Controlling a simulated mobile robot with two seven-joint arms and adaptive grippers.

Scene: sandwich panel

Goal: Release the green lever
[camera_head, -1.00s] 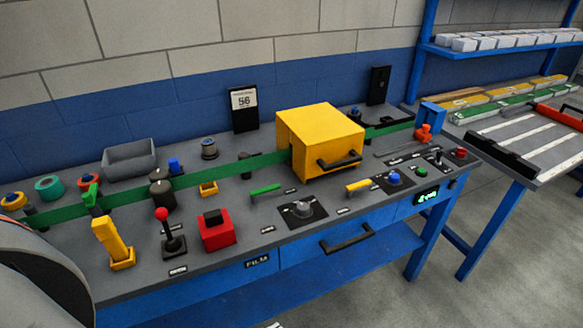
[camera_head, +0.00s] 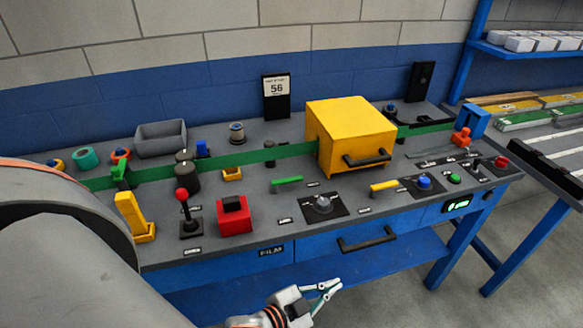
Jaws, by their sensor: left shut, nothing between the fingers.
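A green lever (camera_head: 287,181) lies on the grey panel top, in front of the green band and left of the yellow box. It is a thin bar lying nearly flat, pointing right. Another green lever-like piece (camera_head: 119,172) stands at the left end of the band. I cannot tell from the picture alone which one the task names. My left gripper (camera_head: 328,290) is shut and empty at the bottom, in front of and below the panel, well apart from both green pieces. My right gripper is not in view.
A yellow box (camera_head: 350,135) with a black handle stands over the green band (camera_head: 225,160). A drawer handle (camera_head: 367,239) juts out below.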

